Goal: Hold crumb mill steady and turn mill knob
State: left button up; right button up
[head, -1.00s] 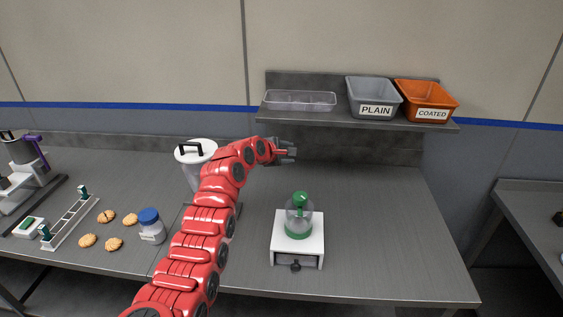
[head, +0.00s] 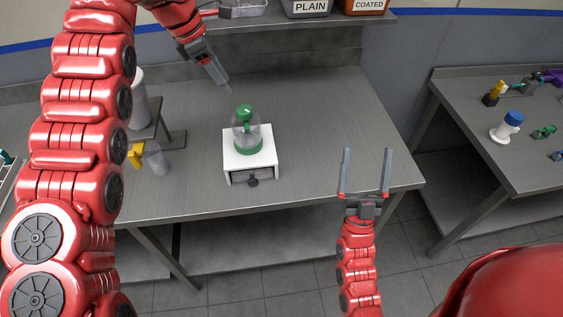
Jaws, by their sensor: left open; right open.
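The crumb mill (head: 246,138) stands upright on the grey table. It has a white box base (head: 235,161), a clear dome with a green collar, a green knob (head: 244,111) on top and a dark drawer pull at the front. My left gripper (head: 226,91) reaches down from the upper left, behind and a little left of the knob, apart from it. Its jaws are open and empty, seen nearly edge-on. My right gripper (head: 367,156) is open and empty, fingers pointing up in the picture, right of the mill near the table's front right edge.
Grey PLAIN (head: 307,8) and orange COATED (head: 366,6) bins sit on the shelf behind. A jug with a yellow handle (head: 136,154) and a small stand (head: 172,141) are left of the mill. A second table (head: 475,150) stands right. Tabletop right of the mill is clear.

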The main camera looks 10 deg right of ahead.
jog(key=w+g+y, duration=0.2)
jog(key=w+g, duration=0.1)
jog(key=w, duration=0.2)
jog(key=n+g+y, duration=0.9)
jog(key=y, duration=0.3)
send_near(240, 123)
jog(key=x, duration=0.6)
jog(key=shift+w, duration=0.3)
